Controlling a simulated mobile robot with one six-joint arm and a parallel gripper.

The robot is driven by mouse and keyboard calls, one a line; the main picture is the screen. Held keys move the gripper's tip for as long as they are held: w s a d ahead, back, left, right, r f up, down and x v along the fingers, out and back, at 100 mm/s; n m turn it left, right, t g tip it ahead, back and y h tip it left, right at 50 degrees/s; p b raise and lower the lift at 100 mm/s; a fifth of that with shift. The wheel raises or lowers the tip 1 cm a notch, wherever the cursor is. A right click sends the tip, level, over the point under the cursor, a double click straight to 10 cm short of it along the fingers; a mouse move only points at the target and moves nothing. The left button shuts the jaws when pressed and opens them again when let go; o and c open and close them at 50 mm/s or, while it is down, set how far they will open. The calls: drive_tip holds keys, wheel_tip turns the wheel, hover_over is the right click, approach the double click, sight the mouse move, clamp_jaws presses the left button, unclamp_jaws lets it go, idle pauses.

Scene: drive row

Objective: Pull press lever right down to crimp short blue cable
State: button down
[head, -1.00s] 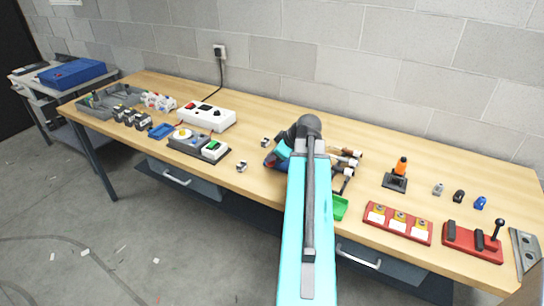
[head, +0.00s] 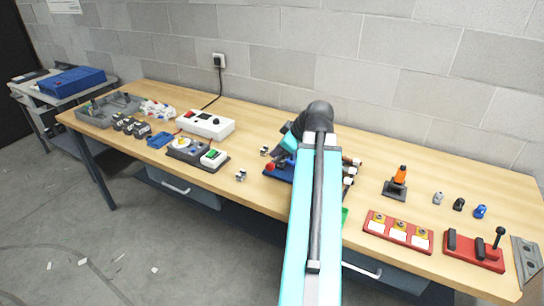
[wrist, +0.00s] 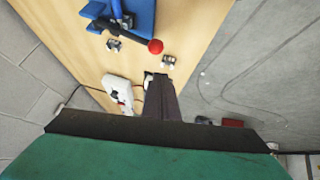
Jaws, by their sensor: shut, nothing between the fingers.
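The press (head: 283,174) is blue and stands mid-table, partly hidden behind my arm in the head view. Its dark lever (wrist: 127,35) ends in a red ball knob (wrist: 155,46) in the wrist view; the knob (head: 270,167) also shows in the head view, at the press's left end. The lever lies slanted across the blue body (wrist: 143,14) in the wrist picture. My gripper (wrist: 158,80) is shut and empty, its fingertips below the knob in that picture and apart from it. I cannot make out the short blue cable.
Small metal clips (head: 241,175) lie left of the press. A white power strip (head: 205,124) and a button panel (head: 197,153) stand farther left. On the right are a red holder (head: 398,231), an orange-topped stand (head: 397,182) and a red lever block (head: 474,250).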

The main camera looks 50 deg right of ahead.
drive_tip(key=shift+b+v, duration=0.3)
drive_tip(key=shift+v, duration=1.5)
drive_tip(key=shift+w+a, duration=0.1)
